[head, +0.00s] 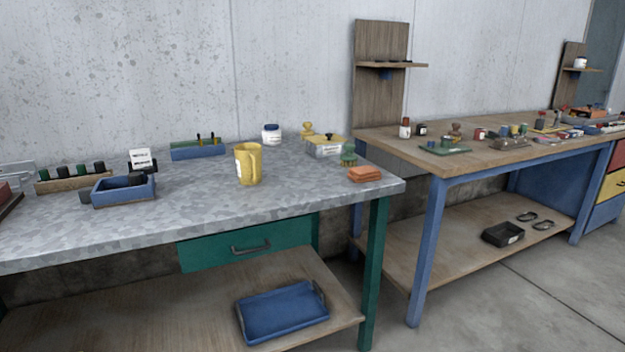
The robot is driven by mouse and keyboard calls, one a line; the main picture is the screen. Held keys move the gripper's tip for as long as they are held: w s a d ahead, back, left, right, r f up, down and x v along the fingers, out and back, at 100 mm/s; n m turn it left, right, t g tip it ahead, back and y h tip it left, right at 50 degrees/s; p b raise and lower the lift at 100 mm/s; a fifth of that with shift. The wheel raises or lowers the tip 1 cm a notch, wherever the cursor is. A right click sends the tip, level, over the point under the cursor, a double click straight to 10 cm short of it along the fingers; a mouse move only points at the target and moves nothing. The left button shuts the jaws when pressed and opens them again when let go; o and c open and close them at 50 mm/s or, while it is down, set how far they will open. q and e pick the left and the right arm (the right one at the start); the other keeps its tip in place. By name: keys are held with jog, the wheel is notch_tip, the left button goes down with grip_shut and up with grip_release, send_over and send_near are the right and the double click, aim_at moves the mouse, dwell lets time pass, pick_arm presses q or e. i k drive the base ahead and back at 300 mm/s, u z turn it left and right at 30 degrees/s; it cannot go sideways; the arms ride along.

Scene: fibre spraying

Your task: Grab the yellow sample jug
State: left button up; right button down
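The yellow sample jug (248,165) stands upright on the grey-topped workbench (215,205), right of the bench's middle. It has a pale label on its left side. Bare bench top surrounds it, and nothing touches it. Neither of my grippers shows in the head view.
Behind the jug are a blue-green rack (198,151) and a white jar (271,134). To its right are a grey box (324,148), a green stamp (348,155) and orange blocks (364,174). A blue bin (122,195) sits left. The bench front before the jug is clear.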

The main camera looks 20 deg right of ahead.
aim_at(248, 155)
jog(key=u, duration=0.2)
jog(key=k, duration=0.45)
jog(key=z, duration=1.6)
jog(key=i, duration=1.15)
jog(key=u, duration=0.3)
